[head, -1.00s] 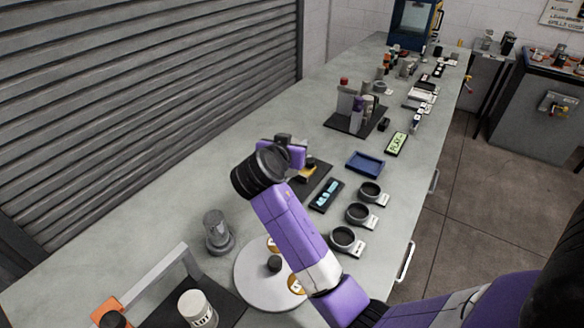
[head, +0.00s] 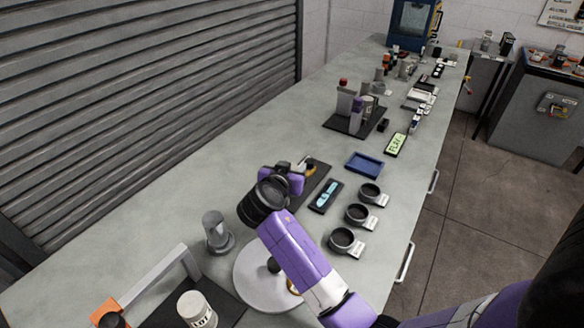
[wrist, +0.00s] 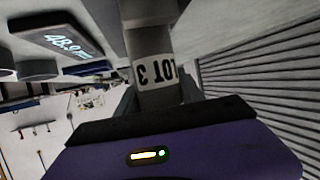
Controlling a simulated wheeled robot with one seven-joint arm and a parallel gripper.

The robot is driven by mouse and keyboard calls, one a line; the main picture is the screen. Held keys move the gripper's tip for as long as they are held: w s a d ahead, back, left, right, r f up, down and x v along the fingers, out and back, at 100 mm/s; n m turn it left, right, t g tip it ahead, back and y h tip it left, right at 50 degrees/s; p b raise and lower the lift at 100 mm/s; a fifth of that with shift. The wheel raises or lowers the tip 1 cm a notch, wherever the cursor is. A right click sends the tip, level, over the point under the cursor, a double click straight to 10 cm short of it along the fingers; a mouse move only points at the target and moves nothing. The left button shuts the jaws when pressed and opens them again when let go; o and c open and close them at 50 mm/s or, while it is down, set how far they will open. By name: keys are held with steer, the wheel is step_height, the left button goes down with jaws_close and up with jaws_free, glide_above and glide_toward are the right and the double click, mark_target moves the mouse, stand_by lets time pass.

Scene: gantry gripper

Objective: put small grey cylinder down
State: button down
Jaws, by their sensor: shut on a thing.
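A small grey cylinder (wrist: 151,45) with a white band reading "LOT 3" shows upside down in the wrist view, between the fingers of my gripper (wrist: 158,98). My gripper is shut on it. In the head view my gripper (head: 286,168) is over the middle of the bench, beside a dark mat (head: 316,180). There my wrist hides most of the cylinder, and I cannot tell whether its base touches anything.
Several round black-topped cups (head: 357,214) and a display (head: 326,196) are to the right, with a blue tray (head: 364,164) behind. A white round plate (head: 252,283), a grey post (head: 216,236) and a gantry frame (head: 160,275) stand in front. Clear bench lies left (head: 170,180).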

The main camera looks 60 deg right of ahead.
steer(key=c, duration=0.7)
jaws_free()
steer(key=shift+r, duration=0.1)
steer(key=v, duration=1.2)
steer(key=shift+b, duration=0.3)
